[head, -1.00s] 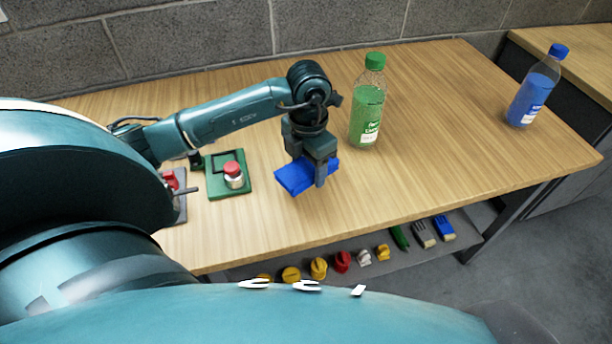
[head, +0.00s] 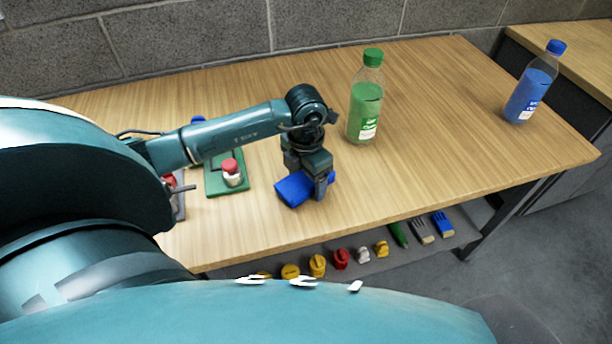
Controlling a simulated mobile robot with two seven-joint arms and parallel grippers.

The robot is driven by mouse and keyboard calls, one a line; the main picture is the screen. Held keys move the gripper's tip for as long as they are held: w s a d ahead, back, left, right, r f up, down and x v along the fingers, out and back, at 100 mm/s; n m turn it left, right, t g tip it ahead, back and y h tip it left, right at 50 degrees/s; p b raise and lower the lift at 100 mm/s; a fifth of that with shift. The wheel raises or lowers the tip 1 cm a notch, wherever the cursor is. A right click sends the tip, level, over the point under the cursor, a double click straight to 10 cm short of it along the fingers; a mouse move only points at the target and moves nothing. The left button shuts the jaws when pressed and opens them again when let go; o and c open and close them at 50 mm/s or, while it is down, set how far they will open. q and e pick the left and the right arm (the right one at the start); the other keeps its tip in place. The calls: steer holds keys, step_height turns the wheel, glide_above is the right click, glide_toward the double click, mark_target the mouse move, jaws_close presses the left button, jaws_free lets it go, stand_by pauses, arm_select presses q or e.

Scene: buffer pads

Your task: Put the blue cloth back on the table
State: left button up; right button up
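The blue cloth (head: 293,189) is at the front middle of the wooden table (head: 430,150), at or just above the top; I cannot tell if it touches. My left gripper (head: 318,188) points down over the cloth, with its fingers around it. The cloth sticks out on both sides of the fingers, so the gripper looks shut on it. The far side of the cloth is hidden behind the fingers. My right gripper is not in view.
A green bottle (head: 365,105) stands behind the gripper, and a blue bottle (head: 532,88) at the far right. A green pad (head: 226,186) with a red-capped jar (head: 231,172) lies to the left. Several small items lie on a lower shelf (head: 370,262).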

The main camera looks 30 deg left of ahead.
mark_target(306, 179)
arm_select(q)
steer(key=shift+o, duration=0.6)
steer(key=shift+r, duration=0.1)
steer(key=shift+r, duration=0.25)
step_height(306, 179, up, 12)
steer(key=shift+f, duration=0.15)
